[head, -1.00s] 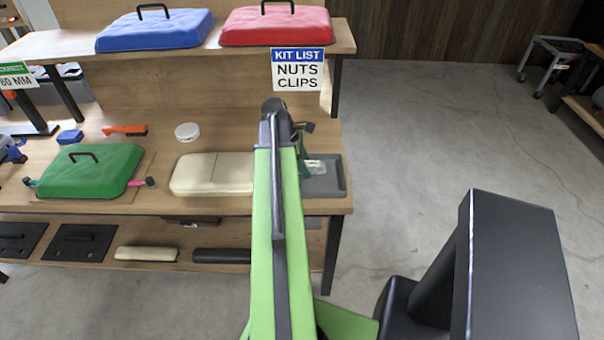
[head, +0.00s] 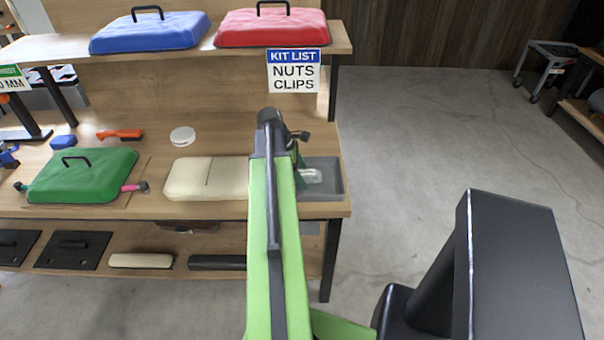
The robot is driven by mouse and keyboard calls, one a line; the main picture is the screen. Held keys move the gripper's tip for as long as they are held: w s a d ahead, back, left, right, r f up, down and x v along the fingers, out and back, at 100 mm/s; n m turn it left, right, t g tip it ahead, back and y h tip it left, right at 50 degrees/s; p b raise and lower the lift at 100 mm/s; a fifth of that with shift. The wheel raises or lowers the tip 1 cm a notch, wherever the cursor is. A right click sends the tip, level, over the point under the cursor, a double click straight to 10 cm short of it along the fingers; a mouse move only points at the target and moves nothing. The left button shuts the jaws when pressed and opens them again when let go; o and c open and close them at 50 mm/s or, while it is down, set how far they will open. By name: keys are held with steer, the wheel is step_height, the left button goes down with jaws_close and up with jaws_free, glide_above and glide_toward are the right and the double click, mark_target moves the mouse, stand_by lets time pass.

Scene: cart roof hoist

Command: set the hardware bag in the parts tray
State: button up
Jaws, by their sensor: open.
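The grey parts tray (head: 332,196) lies at the right end of the workbench, its left part hidden behind my arm. A small clear, whitish packet, which looks like the hardware bag (head: 311,176), shows inside the tray's outline. I cannot tell whether it rests fully on the tray floor. My gripper (head: 302,160) is at the arm's far end, over the tray's left part and right beside the bag. It is open, though my arm hides most of it, and contact with the bag cannot be made out.
A cream padded case (head: 190,180) lies left of the tray. A green lid (head: 85,177) and a white round tub (head: 182,136) are further left. A kit list sign (head: 293,72) hangs from the upper shelf, above and behind my gripper. Open floor lies to the right.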

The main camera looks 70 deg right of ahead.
steer(key=p+v, duration=1.1)
steer(key=v, duration=0.1)
steer(key=shift+r, duration=0.2)
steer(key=shift+m+t, duration=0.4)
steer(key=shift+t, duration=0.5)
steer(key=w+a, duration=0.4)
steer(key=w, duration=0.1)
steer(key=w+a, duration=0.4)
steer(key=w, duration=0.1)
steer(key=w+a+f, duration=0.1)
steer(key=w+a, duration=0.3)
steer(key=w, duration=0.1)
steer(key=w+a+m+t, duration=0.1)
steer(key=w+a, duration=0.6)
steer(key=a, duration=0.6)
steer(key=w+a+m+t, duration=0.1)
steer(key=w+a, duration=0.5)
steer(key=a, duration=0.6)
steer(key=w+a+m+y, duration=0.1)
steer(key=a+y, duration=0.1)
steer(key=a, duration=1.7)
steer(key=shift+w+f, duration=0.3)
steer(key=shift+f, duration=0.15)
